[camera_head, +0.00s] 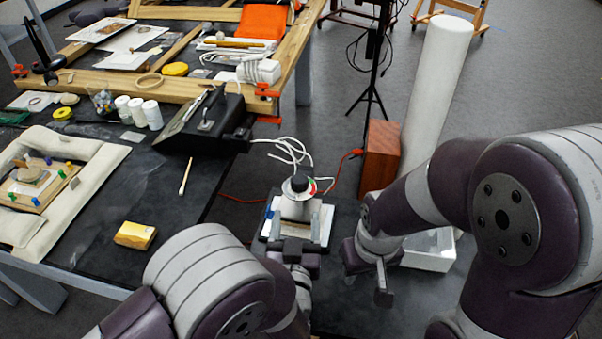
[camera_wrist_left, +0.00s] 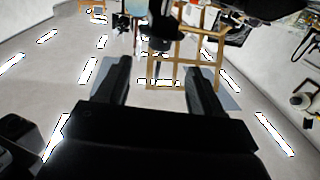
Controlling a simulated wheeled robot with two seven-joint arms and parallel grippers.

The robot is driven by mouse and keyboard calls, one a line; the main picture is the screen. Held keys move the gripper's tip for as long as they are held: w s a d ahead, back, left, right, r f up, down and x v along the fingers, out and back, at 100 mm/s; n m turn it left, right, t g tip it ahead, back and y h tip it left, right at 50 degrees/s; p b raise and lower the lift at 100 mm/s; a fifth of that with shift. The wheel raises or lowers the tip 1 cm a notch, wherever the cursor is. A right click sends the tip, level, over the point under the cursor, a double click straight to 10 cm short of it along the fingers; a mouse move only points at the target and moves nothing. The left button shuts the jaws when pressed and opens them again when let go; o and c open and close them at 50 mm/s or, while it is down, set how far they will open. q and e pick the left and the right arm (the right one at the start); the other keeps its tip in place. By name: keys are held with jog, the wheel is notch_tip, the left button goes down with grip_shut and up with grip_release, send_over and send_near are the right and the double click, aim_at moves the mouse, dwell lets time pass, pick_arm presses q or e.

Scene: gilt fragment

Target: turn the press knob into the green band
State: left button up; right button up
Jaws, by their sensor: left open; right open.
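The press (camera_head: 296,208) is a small pale metal device on a board, on the dark table in the middle of the head view. Its black knob (camera_head: 299,182) sits on top, above a dial (camera_head: 313,187) with white, green and red parts. The dial is too small to read the pointer. My left gripper (camera_head: 295,229) is open in front of the press, its fingers apart below knob height in the picture. In the left wrist view, a dark rounded shape (camera_wrist_left: 161,36), perhaps the knob, shows beyond the open fingers. My right gripper (camera_head: 366,274) is open and empty, right of the press.
A white tray (camera_head: 430,254) lies behind my right gripper. A reddish-brown box (camera_head: 381,155) and a white roll (camera_head: 438,80) stand beyond it. White cable (camera_head: 290,148) loops behind the press. A yellow box (camera_head: 135,235) sits on the left table. Floor shows between the tables.

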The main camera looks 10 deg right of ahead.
aim_at(299, 189)
pick_arm(q)
jog(key=p+x, duration=0.1)
jog(key=x, duration=1)
jog(key=shift+a+r, duration=0.1)
jog(key=shift+w+d, duration=0.2)
jog(key=shift+a, duration=0.1)
jog(key=c, duration=1)
